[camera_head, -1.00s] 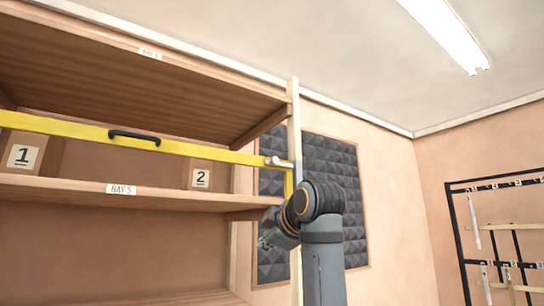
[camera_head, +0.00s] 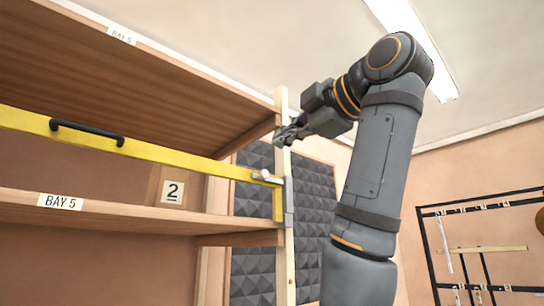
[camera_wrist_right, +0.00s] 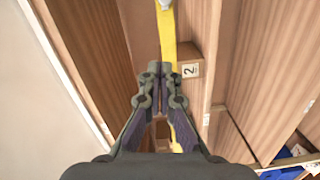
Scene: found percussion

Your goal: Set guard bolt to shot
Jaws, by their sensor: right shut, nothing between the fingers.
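The yellow guard bar (camera_head: 185,160) runs across the front of the shelf bay and carries a black handle (camera_head: 88,133). The pale metal guard bolt (camera_head: 266,177) is at the bar's right end, beside the grey bracket (camera_head: 289,200) on the post. It shows only partly at the top edge of the right wrist view (camera_wrist_right: 165,3). My right gripper (camera_head: 282,137) is above the bolt, near the post, apart from it. In the wrist view its fingers (camera_wrist_right: 161,70) are together and empty, over the bar. My left gripper is not in view.
Wooden shelves labelled BAY 5 (camera_head: 60,202) hold a box marked 2 (camera_head: 174,190) behind the bar. The upright post (camera_head: 283,100) stands at the right, with grey foam panels (camera_head: 312,200) behind. A black rack (camera_head: 430,250) stands at far right.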

